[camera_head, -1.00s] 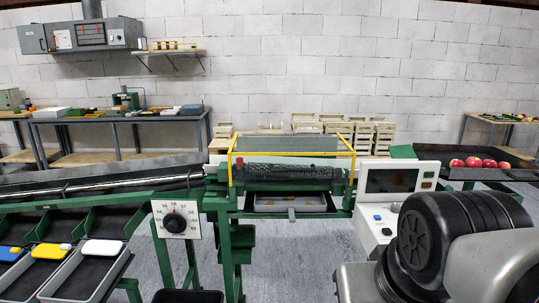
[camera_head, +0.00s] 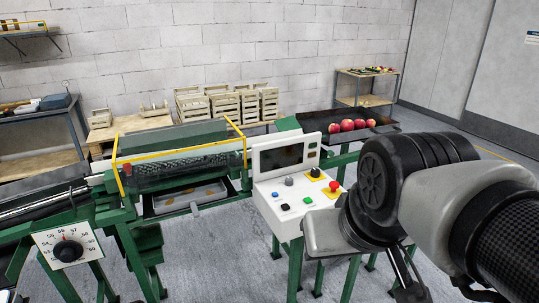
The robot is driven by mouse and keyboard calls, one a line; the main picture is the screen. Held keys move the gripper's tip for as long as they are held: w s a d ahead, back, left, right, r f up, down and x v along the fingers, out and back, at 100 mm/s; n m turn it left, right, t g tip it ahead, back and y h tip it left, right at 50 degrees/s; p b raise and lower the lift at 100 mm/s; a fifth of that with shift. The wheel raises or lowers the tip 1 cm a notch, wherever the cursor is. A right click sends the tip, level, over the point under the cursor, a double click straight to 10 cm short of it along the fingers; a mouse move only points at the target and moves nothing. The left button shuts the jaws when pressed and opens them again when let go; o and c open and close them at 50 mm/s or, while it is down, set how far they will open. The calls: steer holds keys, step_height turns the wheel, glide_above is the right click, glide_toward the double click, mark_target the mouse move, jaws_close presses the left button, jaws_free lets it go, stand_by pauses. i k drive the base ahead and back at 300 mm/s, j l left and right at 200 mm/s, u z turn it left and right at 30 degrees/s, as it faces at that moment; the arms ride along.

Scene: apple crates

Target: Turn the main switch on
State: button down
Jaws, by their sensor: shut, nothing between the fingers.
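The white control panel (camera_head: 268,207) stands right of the yellow-framed machine. My arm covers the space right of the panel. My gripper (camera_head: 408,284) shows only in part below my arm, apart from the controls, shut and empty.
A dial plate (camera_head: 67,246) with a black knob stands at the lower left. The yellow-framed machine (camera_head: 180,155) is left of the panel. A dark tray (camera_head: 318,121) with several red apples lies behind it. Wooden crates (camera_head: 228,106) stand by the wall.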

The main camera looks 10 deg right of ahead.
mark_target(315, 173)
steer(key=z, duration=0.2)
steer(key=i+j+u, duration=0.15)
steer(key=i, duration=1.05)
steer(key=k+l, duration=0.05)
